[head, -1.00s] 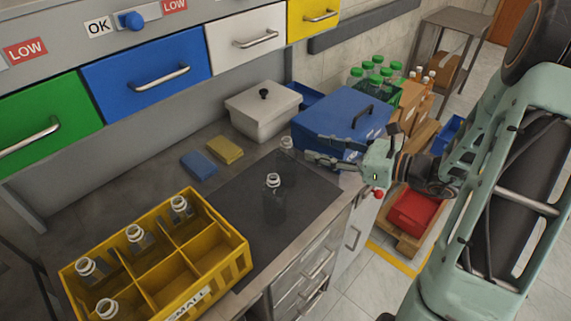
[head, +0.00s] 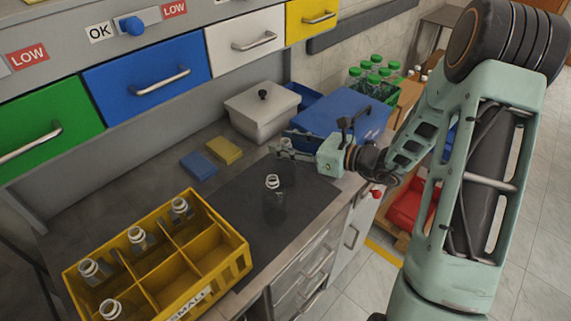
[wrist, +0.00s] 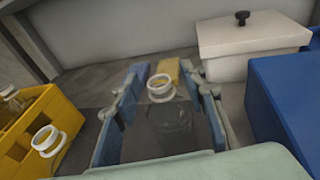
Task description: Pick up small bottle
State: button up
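A small clear bottle with an open white-rimmed neck stands upright at the back of the dark mat; it shows in the head view (head: 286,168) and in the wrist view (wrist: 170,122). My gripper (head: 290,145) is open around this bottle. In the wrist view, its blue-padded fingers stand to either side of the bottle, with visible gaps. In the head view the fingers partly cover the bottle. A second clear bottle (head: 274,203) stands upright nearer the middle of the mat, outside the fingers; in the wrist view its neck (wrist: 47,140) is at the left.
A yellow crate (head: 243,262) labelled SMALL holds several clear bottles and has empty compartments. A blue box (head: 325,128) and a white lidded box (head: 258,112) stand behind my gripper. Blue and yellow sponges lie at the back (head: 224,150). Drawers hang above the counter.

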jog(key=shift+c, duration=0.7)
jog(key=c, duration=0.8)
jog(key=shift+r, duration=0.1)
